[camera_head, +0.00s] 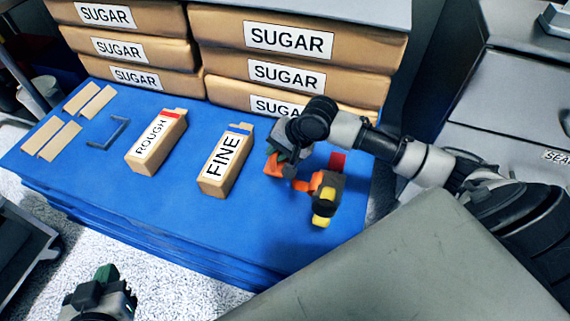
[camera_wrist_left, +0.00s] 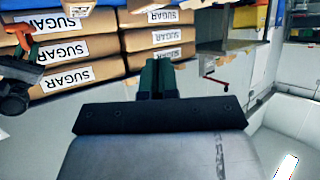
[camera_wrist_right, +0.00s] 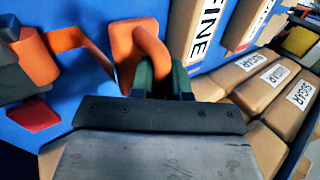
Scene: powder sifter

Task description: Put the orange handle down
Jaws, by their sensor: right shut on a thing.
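The orange handle (camera_head: 274,167) is at the right part of the blue table, under my right gripper (camera_head: 285,152). In the right wrist view, the handle (camera_wrist_right: 127,45) is a bent orange piece at the green fingers of my right gripper (camera_wrist_right: 160,78), which is shut on it. I cannot tell whether the handle touches the table. A dark part with orange, red and yellow pieces (camera_head: 326,195) is beside it; an orange strip (camera_wrist_right: 75,40) runs towards that part. My left gripper (camera_head: 104,275) is empty, away from the table at lower left; its fingers (camera_wrist_left: 157,75) are together.
The blue table (camera_head: 205,225) holds a ROUGH box (camera_head: 152,150), a FINE box (camera_head: 215,180), a grey bracket (camera_head: 117,133) and several tan strips (camera_head: 52,138). SUGAR sacks (camera_head: 292,65) are stacked at the back. The table's front middle is clear.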

